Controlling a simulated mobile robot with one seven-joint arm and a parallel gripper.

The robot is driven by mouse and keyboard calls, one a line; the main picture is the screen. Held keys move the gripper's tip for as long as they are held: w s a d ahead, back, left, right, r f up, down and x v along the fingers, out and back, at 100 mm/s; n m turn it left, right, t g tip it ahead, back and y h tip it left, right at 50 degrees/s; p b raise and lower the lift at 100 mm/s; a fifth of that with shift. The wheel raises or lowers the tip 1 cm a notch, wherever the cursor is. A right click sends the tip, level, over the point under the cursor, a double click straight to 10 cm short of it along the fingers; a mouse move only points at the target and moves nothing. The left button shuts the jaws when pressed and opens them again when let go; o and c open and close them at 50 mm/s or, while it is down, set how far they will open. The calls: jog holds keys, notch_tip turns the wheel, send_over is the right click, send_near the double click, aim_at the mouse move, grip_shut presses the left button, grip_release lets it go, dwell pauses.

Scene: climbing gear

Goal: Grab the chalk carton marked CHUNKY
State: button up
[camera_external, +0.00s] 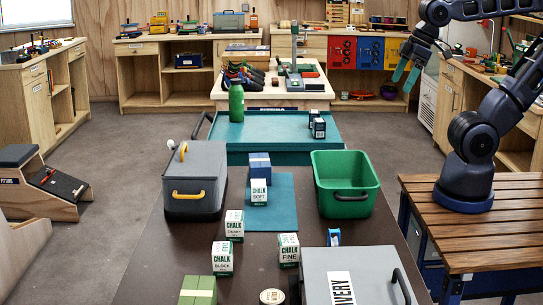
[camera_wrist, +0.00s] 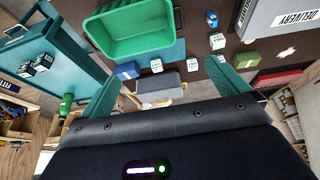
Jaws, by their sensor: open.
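Several white and green chalk cartons stand on the dark table in the external view. The carton whose small lettering looks like CHUNKY (camera_external: 234,225) is near the middle. The SOFT carton (camera_external: 259,192) is behind it, the BLOCK carton (camera_external: 222,258) in front, and the FINE carton (camera_external: 288,249) to the right. My gripper (camera_external: 405,74) is raised at the upper right, well away from the cartons, open and empty. In the wrist view its teal fingers (camera_wrist: 162,72) are spread; small white cartons show beyond them, their labels unreadable.
A green bin (camera_external: 345,208) and a grey delivery box (camera_external: 352,285) stand right of the cartons. A grey cooler with a yellow handle (camera_external: 195,180) stands to the left. A blue box (camera_external: 259,160) is behind the SOFT carton, and a green box (camera_external: 198,290) is at the front.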

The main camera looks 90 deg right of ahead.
jog(key=c, duration=0.6)
jog(key=m+g, duration=0.5)
jog(key=m, duration=1.3)
send_over(235, 227)
jog(key=d, duration=0.3)
notch_tip(235, 227, down, 28)
jog(key=shift+a+r, duration=0.1)
jog(key=shift+w+f, duration=0.1)
jog(key=shift+f, duration=5.5)
